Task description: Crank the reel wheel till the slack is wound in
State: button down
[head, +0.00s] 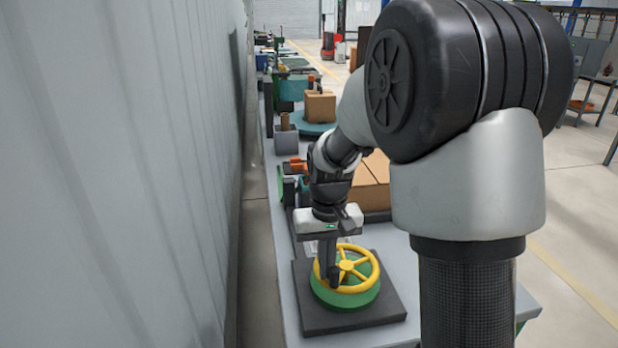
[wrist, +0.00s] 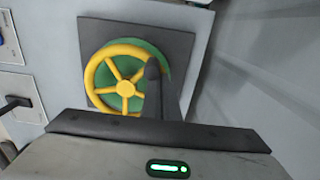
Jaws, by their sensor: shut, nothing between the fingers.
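The reel wheel (head: 371,266) is a yellow spoked handwheel on a round green drum (head: 345,299), set on a dark square base plate (head: 390,309) on the bench. It also shows in the wrist view (wrist: 95,61), with the same green drum partly behind it. My gripper (head: 331,280) points down at the wheel's left side in the head view, its fingers shut with nothing between them. In the wrist view the fingertips (wrist: 152,68) overlap the wheel's right rim. I cannot tell whether they touch the rim. No line or slack can be made out.
The long grey bench (head: 287,290) runs away beside a pale wall (head: 150,180) on the left. Cardboard boxes (head: 372,185) and small equipment stand behind the reel. The floor (head: 575,230) right of the bench is open.

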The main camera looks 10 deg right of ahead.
aim_at(365, 284)
jog(key=shift+s+d, duration=0.5)
jog(key=shift+s, duration=0.25)
jog(key=shift+s+f, duration=0.1)
jog(key=shift+s, duration=0.1)
jog(key=shift+s, duration=0.1)
jog(key=shift+s+d, duration=0.95)
jog(key=shift+d, duration=0.05)
jog(key=shift+s+d, duration=0.15)
jog(key=shift+d, duration=0.3)
jog(key=shift+w+d, duration=0.25)
jog(key=shift+d, duration=0.8)
jog(key=shift+w+d, duration=0.2)
jog(key=shift+d, duration=0.8)
jog(key=shift+d, duration=0.1)
